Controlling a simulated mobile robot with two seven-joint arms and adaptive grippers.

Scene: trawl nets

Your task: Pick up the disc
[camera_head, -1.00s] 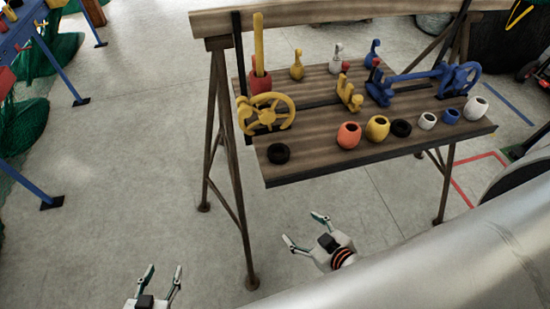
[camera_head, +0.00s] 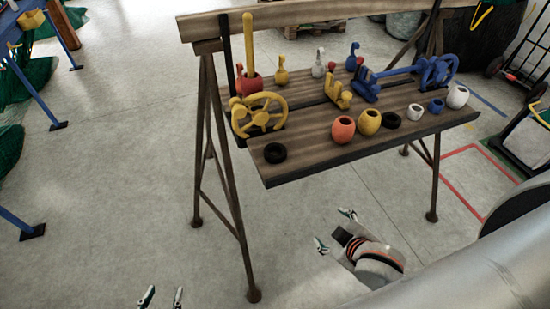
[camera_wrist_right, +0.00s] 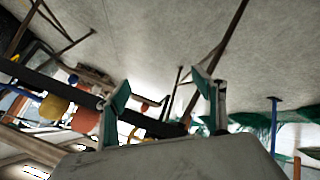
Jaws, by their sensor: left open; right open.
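Two black round pieces that could be the disc lie on the wooden workbench (camera_head: 340,147). One black disc (camera_head: 275,153) lies flat near the front left corner, with room around it. Another black round piece (camera_head: 390,120) sits between a yellow pot and a white pot. My right gripper (camera_head: 334,230) is open and empty, in front of and below the bench's front edge. Its two fingers also show apart in the right wrist view (camera_wrist_right: 160,90). My left gripper (camera_head: 161,297) is open at the bottom edge, with only its fingertips visible. Neither gripper touches a black piece.
A yellow handwheel (camera_head: 259,114) stands behind the front left disc. An orange pot (camera_head: 342,129) and a yellow pot (camera_head: 369,122) stand to its right. A blue valve piece (camera_head: 437,70) is at the far right. Trestle legs (camera_head: 222,180) support the bench. The floor in front is clear.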

